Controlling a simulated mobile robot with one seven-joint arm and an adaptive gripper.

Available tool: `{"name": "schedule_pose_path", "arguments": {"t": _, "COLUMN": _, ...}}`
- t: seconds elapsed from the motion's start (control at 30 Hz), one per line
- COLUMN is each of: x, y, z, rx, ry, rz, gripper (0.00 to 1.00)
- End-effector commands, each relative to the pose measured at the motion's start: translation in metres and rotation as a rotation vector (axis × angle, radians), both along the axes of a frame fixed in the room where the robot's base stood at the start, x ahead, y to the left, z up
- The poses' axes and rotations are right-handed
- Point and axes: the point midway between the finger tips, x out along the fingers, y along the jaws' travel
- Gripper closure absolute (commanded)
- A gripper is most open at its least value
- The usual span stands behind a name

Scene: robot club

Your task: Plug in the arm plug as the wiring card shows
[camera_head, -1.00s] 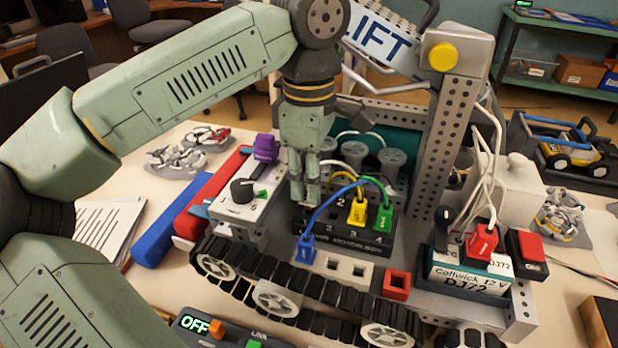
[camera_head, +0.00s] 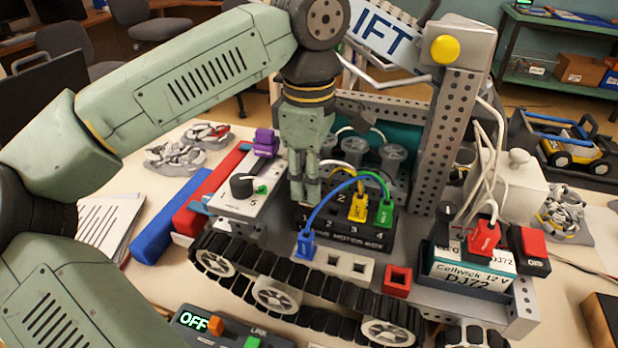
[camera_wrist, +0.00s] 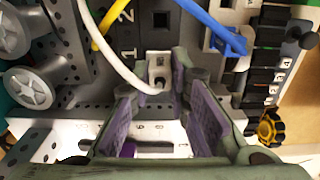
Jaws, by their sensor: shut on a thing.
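My gripper (camera_head: 304,200) points down at the left end of the black motor box (camera_head: 345,238) on the tracked vehicle. In the wrist view its fingers (camera_wrist: 160,100) are shut on a pale grey plug (camera_wrist: 158,64) with a white cable (camera_wrist: 115,65). The plug is by the number 1 on the box; I cannot tell whether it is seated. An open square socket (camera_wrist: 160,19) shows beside number 2. A yellow plug (camera_head: 357,208) and a green plug (camera_head: 385,213) stand in the box. A blue plug (camera_head: 306,244) is at its front edge. No wiring card is legible.
A purple plug (camera_head: 265,143) and a knob panel (camera_head: 232,207) are left of my gripper. The lift post (camera_head: 455,120) rises at right, near the battery (camera_head: 470,272) with its red plug (camera_head: 484,237). A switch panel reading OFF (camera_head: 193,322) lies in front.

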Motion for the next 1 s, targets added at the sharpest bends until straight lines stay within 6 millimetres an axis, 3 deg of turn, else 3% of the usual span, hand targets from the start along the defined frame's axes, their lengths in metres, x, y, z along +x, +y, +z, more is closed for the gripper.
{"name": "schedule_pose_path", "arguments": {"t": 1.0, "x": 0.0000, "y": -0.0001, "z": -0.0088, "rx": 0.000, "ry": 0.000, "rz": -0.001, "gripper": 1.00}}
